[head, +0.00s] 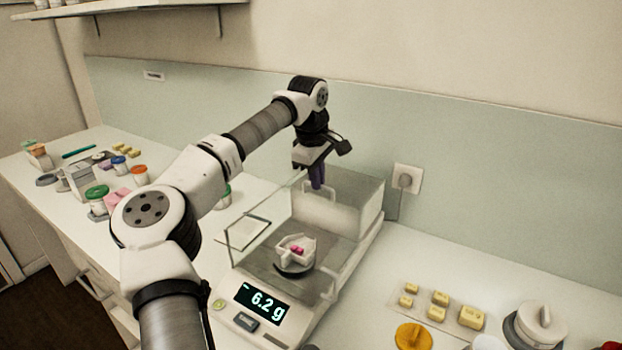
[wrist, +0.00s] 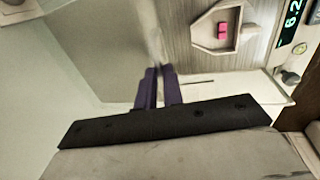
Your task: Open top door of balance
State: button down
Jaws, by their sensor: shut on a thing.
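The balance (head: 345,262) stands on the bench with a clear glass draft shield and a lit display (head: 262,302) reading about 6.2 g. My gripper (head: 317,186) points down at the top of the shield, toward its back, with purple fingers. In the wrist view my gripper (wrist: 158,72) is shut on a pale, thin part of the top door (wrist: 155,45), probably its handle; the fingers partly hide it. The clear door's edges are hard to make out, so I cannot tell how far it is open.
A white weighing boat (head: 304,244) with a pink piece sits inside the balance. A wall socket (head: 407,179) is behind. Yellow weights (head: 440,298) lie to the right; jars (head: 97,198) stand at left.

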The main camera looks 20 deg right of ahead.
jog(key=shift+w, duration=0.1)
jog(key=c, duration=1.5)
grip_release()
jog(key=r, duration=0.4)
jog(key=s+a+r+b, duration=0.1)
jog(key=r, duration=0.4)
jog(key=a+r+b, duration=0.1)
jog(key=r, duration=0.3)
jog(key=shift+s+a+r, duration=0.15)
jog(key=shift+s+r, duration=0.15)
